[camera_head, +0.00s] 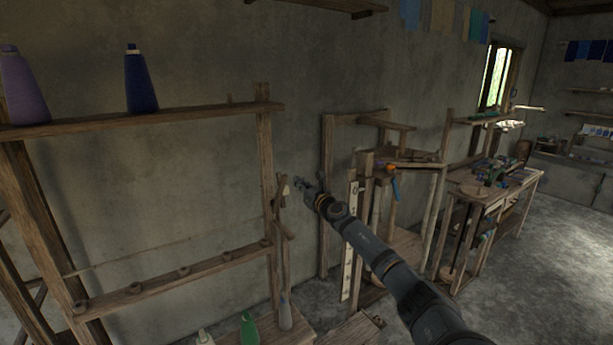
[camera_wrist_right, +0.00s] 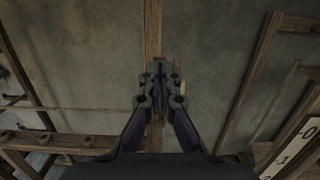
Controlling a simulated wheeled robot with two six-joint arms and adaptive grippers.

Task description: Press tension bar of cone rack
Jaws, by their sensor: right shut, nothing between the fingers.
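The cone rack (camera_head: 190,115) is a wooden frame at the left of the head view, with cones on its top rail. A short upright wooden bar with a pale piece (camera_head: 282,190) is at its right post; I cannot tell for sure that this is the tension bar. My right gripper (camera_head: 298,184) is shut and empty, just right of that bar in the picture; I cannot tell if they touch. In the right wrist view the gripper (camera_wrist_right: 160,78) points at a wooden post (camera_wrist_right: 152,30), which its fingers partly cover. My left gripper is not in view.
A purple cone (camera_head: 22,88) and a dark blue cone (camera_head: 139,80) stand on the top rail. A lower rail (camera_head: 150,288) carries several pegs. A green cone (camera_head: 249,330) and a grey one (camera_head: 285,314) stand low down. The wooden loom (camera_head: 326,200) is to the right.

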